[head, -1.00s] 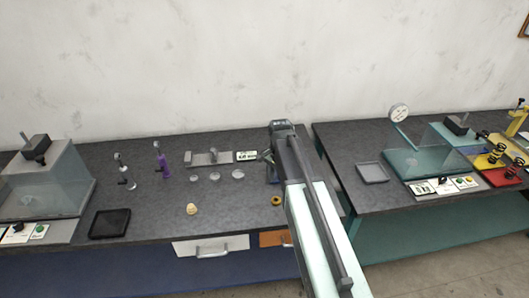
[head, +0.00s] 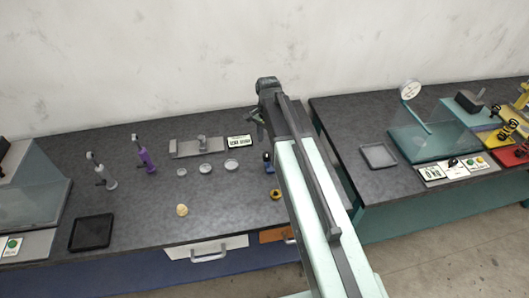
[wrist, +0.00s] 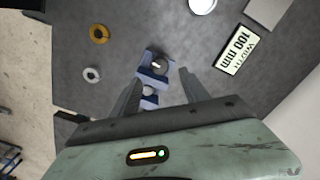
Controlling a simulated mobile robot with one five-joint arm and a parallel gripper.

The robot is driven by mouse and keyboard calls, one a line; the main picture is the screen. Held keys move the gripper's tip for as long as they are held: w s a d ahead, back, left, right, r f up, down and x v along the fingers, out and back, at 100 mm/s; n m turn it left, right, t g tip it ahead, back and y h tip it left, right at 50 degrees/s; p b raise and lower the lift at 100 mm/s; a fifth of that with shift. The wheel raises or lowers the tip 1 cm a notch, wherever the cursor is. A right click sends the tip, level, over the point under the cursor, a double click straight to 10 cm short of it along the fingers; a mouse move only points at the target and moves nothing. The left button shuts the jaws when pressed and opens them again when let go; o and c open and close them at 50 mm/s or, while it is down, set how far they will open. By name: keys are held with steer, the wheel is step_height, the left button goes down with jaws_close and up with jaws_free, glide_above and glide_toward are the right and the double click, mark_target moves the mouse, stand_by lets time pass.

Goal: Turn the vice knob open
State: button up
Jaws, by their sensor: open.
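The small blue vice (wrist: 148,75) lies ahead of my fingers in the wrist view. A pale rounded part (wrist: 149,91), perhaps its knob, shows between the fingers. In the head view the vice (head: 267,161) is partly hidden behind my arm. My gripper (wrist: 160,82) is open, its two fingers on either side of the vice in the picture. I cannot tell how far above it they are or whether they touch it. In the head view the gripper (head: 254,124) hangs over the back right of the left bench.
A yellow ring (head: 276,194) lies in front of the vice. A "100 mm" display (head: 240,141), a grey caliper-like device (head: 197,147) and several pale discs (head: 205,168) lie to the left. A black tray (head: 92,232) is further left. A gap separates the two benches.

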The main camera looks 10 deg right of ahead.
mark_target(267, 154)
step_height(267, 154, down, 7)
steer(key=b, duration=0.6)
steer(key=shift+f, duration=0.15)
jaws_close()
steer(key=shift+a, duration=0.2)
steer(key=shift+d, duration=0.1)
